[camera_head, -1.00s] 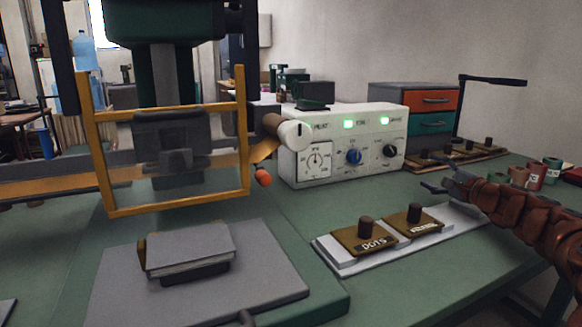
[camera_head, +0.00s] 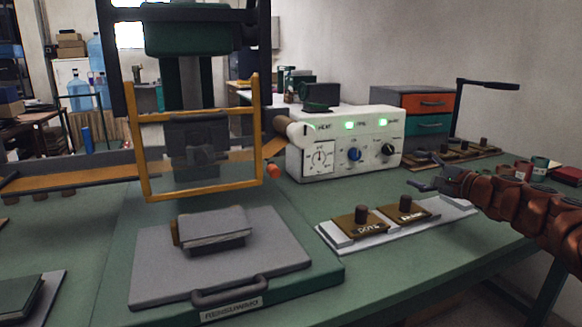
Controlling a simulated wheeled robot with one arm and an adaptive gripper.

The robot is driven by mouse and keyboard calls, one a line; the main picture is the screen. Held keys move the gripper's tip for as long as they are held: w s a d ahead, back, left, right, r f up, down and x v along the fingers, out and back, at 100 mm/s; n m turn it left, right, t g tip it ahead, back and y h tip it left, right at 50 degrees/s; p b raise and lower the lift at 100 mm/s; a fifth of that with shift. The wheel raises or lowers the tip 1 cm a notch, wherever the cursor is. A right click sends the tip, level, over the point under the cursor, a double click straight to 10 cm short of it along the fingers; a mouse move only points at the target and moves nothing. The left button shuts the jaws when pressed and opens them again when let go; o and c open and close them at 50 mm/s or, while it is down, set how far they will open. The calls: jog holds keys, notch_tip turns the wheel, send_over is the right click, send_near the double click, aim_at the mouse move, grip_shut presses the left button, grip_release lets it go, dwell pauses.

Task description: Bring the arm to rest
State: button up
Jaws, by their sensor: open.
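My gripper (camera_head: 428,185) is at the right side of the picture, at the end of my copper-coloured arm (camera_head: 520,205). Its fingers are apart and empty, pointing left. It is above the right part of the white tray (camera_head: 455,207), which bears two brass plates with knobs, the left plate (camera_head: 352,228) and the right plate (camera_head: 410,214). The gripper appears clear of the plates and the tray. I cannot tell its exact height above the bench.
A press with a yellow guard frame (camera_head: 205,195) stands at left. Before it, a grey block (camera_head: 213,225) lies on a grey plate (camera_head: 150,285) with a handle. A white control box (camera_head: 345,165) shows green lights. A drawer unit (camera_head: 430,100) stands behind. Green bench (camera_head: 390,275) is clear in front.

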jog(key=s+a+r+n+g+y+p, duration=0.1)
jog(key=s+a+r+n+g+p, duration=0.25)
jog(key=a, duration=0.45)
jog(key=s+a+r+n+g+y+p, duration=0.25)
jog(key=s+a+r, duration=0.25)
jog(key=a, duration=0.4)
jog(key=s+a+r+n+g+h+p, duration=0.1)
jog(key=s+a+n+g+h+p, duration=0.3)
jog(key=s+a+p, duration=0.85)
jog(key=s+d+f+n+g+h+p, duration=0.1)
jog(key=s+d+n+g+h+p, duration=0.1)
jog(key=s, duration=0.6)
jog(key=s+d+f+n+g+h+p, duration=0.1)
jog(key=s+d+n+g+p, duration=0.1)
jog(key=s, duration=0.7)
jog(key=s+d+g+h+p, duration=0.2)
jog(key=s+d+h+p, duration=0.3)
jog(key=s+d, duration=0.5)
jog(key=s+p, duration=0.2)
jog(key=s, duration=0.2)
jog(key=shift+s+d+f+g, duration=0.3)
jog(key=shift+s+f+g, duration=0.05)
jog(key=shift+g, duration=0.05)
jog(key=shift+h, duration=0.25)
